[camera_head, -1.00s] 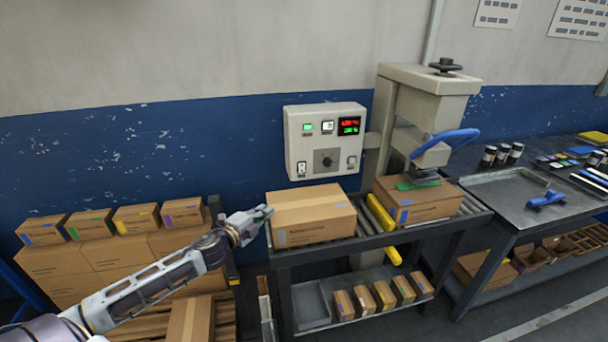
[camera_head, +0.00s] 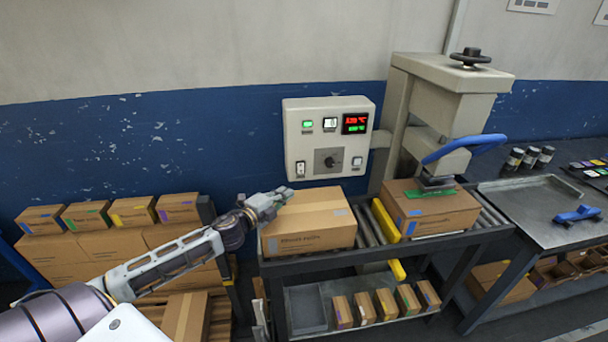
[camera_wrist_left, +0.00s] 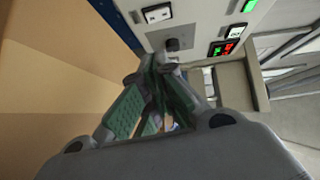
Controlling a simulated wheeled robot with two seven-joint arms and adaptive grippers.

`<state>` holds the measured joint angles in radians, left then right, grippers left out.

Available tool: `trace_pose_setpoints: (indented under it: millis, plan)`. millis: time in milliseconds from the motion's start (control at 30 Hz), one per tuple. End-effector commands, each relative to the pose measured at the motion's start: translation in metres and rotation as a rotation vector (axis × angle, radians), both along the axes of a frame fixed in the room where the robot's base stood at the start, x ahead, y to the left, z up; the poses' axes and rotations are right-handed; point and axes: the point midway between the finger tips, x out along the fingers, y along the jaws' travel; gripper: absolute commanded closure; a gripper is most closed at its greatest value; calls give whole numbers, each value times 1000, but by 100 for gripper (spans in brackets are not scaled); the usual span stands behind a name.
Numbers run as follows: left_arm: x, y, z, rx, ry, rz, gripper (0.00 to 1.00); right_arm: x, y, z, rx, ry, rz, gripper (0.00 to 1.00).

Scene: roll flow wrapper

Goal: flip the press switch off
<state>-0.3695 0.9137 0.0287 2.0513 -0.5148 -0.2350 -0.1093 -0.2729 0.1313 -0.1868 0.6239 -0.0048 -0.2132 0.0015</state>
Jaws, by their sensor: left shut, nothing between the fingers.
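The grey control panel (camera_head: 328,104) is on the press stand in front of the blue wall. It has a rocker switch (camera_head: 300,168) at lower left, another switch (camera_head: 357,162) at lower right, a dark knob (camera_head: 330,160), a lit green button (camera_head: 307,125) and a red-green display (camera_head: 355,123). I cannot tell which switch is the press switch. In the left wrist view a rocker (camera_wrist_left: 157,13) and the knob (camera_wrist_left: 172,44) show beyond the fingers. My left gripper (camera_head: 287,192) is shut and empty, below the panel's lower left corner and apart from it. My right gripper is out of view.
A large carton (camera_head: 310,222) stands on the roller table just below my left gripper; it fills the left of the wrist view (camera_wrist_left: 60,95). The press (camera_head: 440,110) with its blue handle stands right, above another carton (camera_head: 425,208). Stacked small boxes (camera_head: 85,216) stand left.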

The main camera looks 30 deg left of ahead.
Motion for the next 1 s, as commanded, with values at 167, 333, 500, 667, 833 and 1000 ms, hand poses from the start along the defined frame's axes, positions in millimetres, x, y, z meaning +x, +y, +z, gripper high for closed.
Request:
trace_pose_setpoints:
  millis: [167, 333, 500, 667, 833, 1000]
  plan:
    - [0, 0, 0, 0, 0, 0, 100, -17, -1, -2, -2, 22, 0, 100]
    - [0, 0, 0, 0, 0, 0, 100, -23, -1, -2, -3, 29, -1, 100]
    - [2, 0, 0, 0, 0, 0, 100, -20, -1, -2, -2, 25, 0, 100]
    - [7, -1, 0, -1, -1, 0, 100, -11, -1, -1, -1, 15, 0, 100]
    - [14, -2, -1, -1, -1, 0, 100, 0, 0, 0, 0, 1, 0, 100]
    - [22, -3, -1, 0, -1, 0, 100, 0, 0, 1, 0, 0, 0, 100]
